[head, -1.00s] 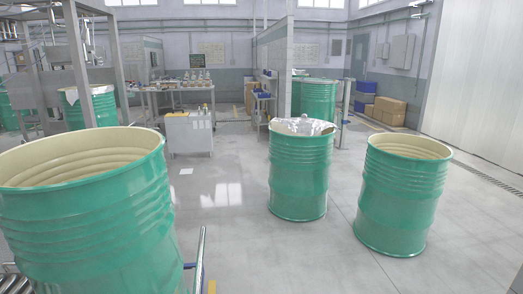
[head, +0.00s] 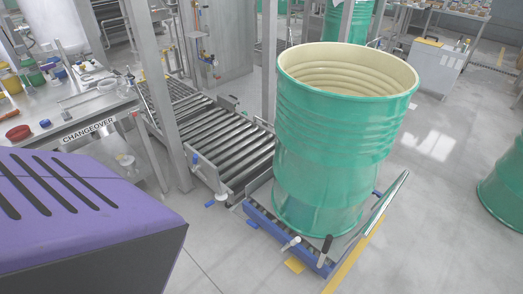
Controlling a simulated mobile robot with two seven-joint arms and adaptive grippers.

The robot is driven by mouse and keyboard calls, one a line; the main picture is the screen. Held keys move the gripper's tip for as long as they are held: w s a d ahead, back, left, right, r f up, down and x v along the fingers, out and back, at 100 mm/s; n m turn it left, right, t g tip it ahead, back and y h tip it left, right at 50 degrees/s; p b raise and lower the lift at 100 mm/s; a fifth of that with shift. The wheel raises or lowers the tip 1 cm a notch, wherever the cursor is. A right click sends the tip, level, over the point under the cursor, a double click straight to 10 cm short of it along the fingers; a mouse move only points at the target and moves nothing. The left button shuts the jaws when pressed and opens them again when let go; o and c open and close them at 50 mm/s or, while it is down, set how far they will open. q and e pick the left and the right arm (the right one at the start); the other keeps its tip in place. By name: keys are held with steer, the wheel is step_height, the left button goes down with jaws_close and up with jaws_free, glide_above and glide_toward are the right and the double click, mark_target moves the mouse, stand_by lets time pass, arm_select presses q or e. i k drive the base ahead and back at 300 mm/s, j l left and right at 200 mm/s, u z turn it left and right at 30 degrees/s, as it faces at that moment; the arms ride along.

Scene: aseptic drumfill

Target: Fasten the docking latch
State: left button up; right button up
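A green open drum (head: 338,130) with a cream ribbed inside stands upright on a low cart with a blue frame (head: 268,226). The cart sits at the near end of a roller conveyor (head: 232,150). A lever with a white end (head: 290,243) and a black handle (head: 326,248) show at the cart's near side. A small fitting with a blue grip (head: 209,203) sits at the conveyor's near corner. I cannot tell which of these is the docking latch or whether it is fastened. Neither of my grippers is in view.
A steel table (head: 80,105) with a "CHANGEOVER" label (head: 88,131) holds jars and tools at the left. A steel post (head: 157,90) rises beside the conveyor. Another green drum (head: 505,180) stands at the right edge. The floor between is mostly clear.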

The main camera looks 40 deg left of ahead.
mark_target(296, 241)
steer(key=u, duration=1)
